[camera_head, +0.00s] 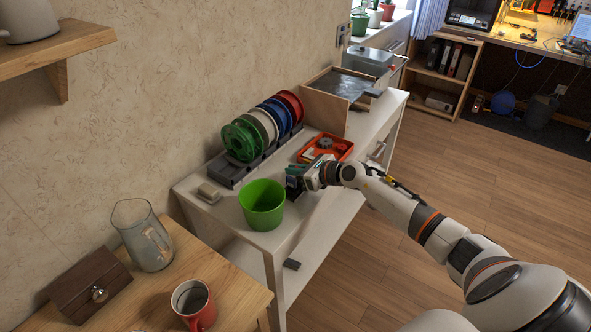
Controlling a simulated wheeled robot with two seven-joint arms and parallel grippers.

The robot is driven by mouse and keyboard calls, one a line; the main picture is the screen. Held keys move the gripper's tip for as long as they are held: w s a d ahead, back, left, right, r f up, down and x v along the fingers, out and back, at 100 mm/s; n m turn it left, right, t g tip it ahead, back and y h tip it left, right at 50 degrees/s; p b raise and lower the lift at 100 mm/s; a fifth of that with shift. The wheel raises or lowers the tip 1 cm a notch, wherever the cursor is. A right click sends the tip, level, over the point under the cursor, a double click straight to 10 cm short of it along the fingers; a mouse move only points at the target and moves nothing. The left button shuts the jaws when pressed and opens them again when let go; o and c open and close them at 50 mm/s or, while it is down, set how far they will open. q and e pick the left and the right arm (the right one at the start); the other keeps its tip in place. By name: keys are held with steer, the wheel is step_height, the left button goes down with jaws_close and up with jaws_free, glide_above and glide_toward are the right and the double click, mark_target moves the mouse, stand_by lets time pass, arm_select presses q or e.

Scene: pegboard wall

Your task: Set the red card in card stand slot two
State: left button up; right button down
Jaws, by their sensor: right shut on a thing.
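My right gripper (297,180) is over the white table, just right of the green cup (262,207). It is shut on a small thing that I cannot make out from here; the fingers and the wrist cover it. I cannot make out a red card. I cannot clearly identify the card stand or its slots either. My left gripper is not in view.
On the white table (228,222), a dark rack (231,180) holds several coloured discs along the wall. An orange tray (343,144) lies behind my gripper, with a wooden box (322,108) beyond. A glass jug (142,235) and red mug (205,315) stand on the nearer wooden table.

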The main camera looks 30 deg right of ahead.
steer(key=shift+s, duration=0.1)
stand_by(0.3)
steer(key=c, duration=1.5)
jaws_free()
steer(key=shift+o, duration=0.2)
steer(key=shift+s+d, duration=0.1)
steer(key=v, duration=1.1)
steer(key=shift+s+d+r, duration=0.15)
steer(key=shift+s+r, duration=0.05)
steer(key=shift+s, duration=0.1)
